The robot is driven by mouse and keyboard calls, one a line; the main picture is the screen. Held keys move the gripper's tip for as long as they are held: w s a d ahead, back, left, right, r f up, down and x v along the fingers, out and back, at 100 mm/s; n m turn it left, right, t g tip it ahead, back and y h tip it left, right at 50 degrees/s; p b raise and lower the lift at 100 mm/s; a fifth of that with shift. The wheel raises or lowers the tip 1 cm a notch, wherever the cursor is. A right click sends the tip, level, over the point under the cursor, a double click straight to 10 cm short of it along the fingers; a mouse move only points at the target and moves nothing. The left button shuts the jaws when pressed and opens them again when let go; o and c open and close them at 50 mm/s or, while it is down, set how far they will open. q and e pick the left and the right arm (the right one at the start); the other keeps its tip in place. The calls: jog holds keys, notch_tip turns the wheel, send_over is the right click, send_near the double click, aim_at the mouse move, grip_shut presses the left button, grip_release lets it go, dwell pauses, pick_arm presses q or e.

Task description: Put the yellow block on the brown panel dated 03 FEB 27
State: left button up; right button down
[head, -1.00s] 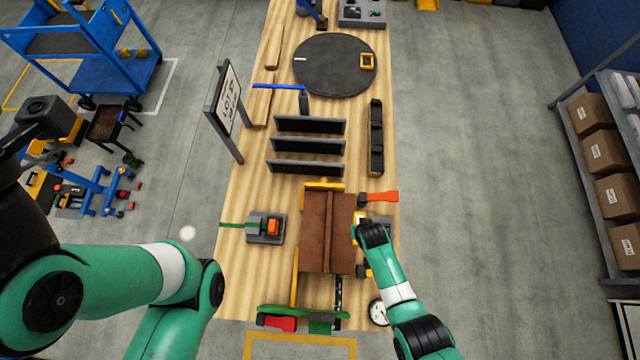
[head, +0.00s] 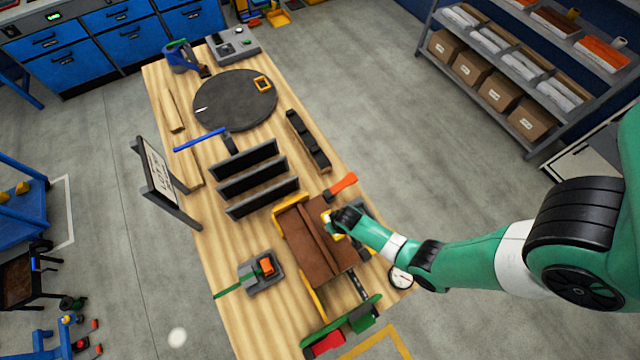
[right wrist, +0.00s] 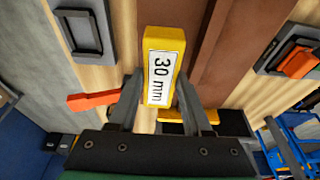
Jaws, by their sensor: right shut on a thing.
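The yellow block (right wrist: 153,38), labelled "30 mm", is between the fingers of my right gripper (right wrist: 155,100), which is shut on it. In the head view, my right gripper (head: 332,222) is at the right edge of a brown panel (head: 310,250) with a raised strip along it, lying in the table fixture. That panel also shows in the right wrist view (right wrist: 240,50); I cannot tell whether the block touches it. Another brown panel (head: 556,24) lies on the shelf at the upper right. No date is readable on either. My left gripper is out of view.
An orange-handled tool (head: 343,184) and a round gauge (head: 400,277) are near my right gripper. Black upright dividers (head: 250,180) and a dark turntable (head: 232,103) stand farther back. The shelf (head: 455,60) also holds boxes and an orange panel (head: 603,52).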

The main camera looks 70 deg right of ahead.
jog(key=shift+f, duration=0.1)
jog(key=f+b, duration=0.4)
jog(key=shift+w+a, duration=0.2)
jog(key=shift+w, duration=0.1)
jog(key=shift+s, duration=0.15)
jog(key=shift+r, duration=0.15)
jog(key=shift+c, duration=1.7)
grip_release()
